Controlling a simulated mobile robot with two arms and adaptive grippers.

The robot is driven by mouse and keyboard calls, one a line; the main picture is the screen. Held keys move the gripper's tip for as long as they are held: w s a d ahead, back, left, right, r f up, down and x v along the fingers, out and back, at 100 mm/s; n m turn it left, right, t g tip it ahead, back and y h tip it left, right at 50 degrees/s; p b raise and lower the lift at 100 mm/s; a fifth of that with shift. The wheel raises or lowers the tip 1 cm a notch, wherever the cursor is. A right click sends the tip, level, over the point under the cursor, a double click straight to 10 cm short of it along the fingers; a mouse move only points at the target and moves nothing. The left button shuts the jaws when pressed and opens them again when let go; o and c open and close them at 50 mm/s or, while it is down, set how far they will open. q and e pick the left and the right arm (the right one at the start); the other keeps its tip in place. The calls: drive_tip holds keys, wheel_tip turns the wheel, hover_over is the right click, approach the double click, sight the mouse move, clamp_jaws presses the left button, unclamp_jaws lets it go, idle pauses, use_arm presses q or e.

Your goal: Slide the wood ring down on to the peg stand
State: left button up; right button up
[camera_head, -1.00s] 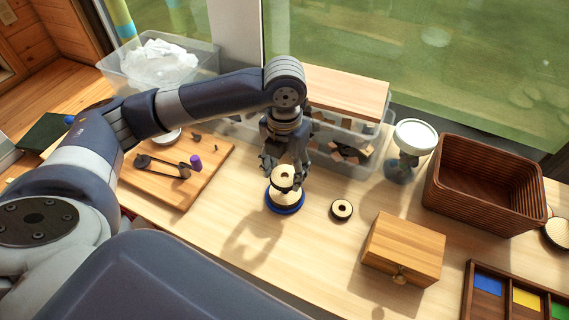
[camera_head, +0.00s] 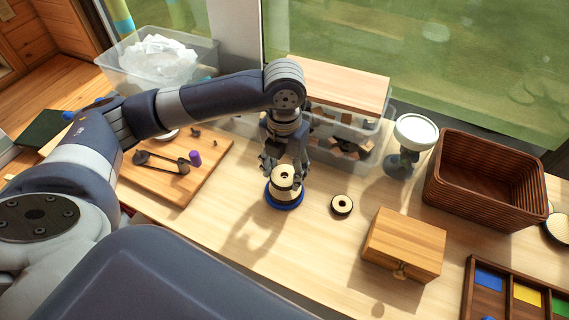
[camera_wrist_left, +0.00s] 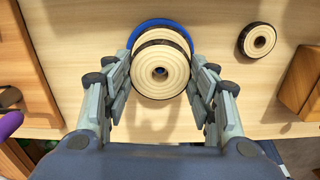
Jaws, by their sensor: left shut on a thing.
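The peg stand has a round blue base (camera_head: 287,205); it stands on the table in the middle of the head view. Its blue rim (camera_wrist_left: 152,23) shows at the top of the left wrist view. My left gripper (camera_head: 284,172) points down over the stand, its fingers shut on the sides of a pale wood ring (camera_wrist_left: 160,86). Below the held ring, a dark-edged pale ring shows on the stand. The held ring sits over the stand, very close to the stack; I cannot tell whether they touch. The peg's fit in the hole is unclear.
Another dark-edged wood ring (camera_head: 342,205) lies flat on the table to the right. A wooden box (camera_head: 404,244), a wicker basket (camera_head: 485,190) and a white-topped stand (camera_head: 416,132) are further right. A wooden board (camera_head: 178,180) with tools is left. Clear bins stand behind.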

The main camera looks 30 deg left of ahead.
use_arm(q)
drive_tip(key=shift+f, duration=0.3)
drive_tip(key=o, duration=1.2)
drive_tip(key=shift+o, duration=0.2)
drive_tip(key=shift+r, duration=0.1)
wheel_tip(320, 180, up, 12)
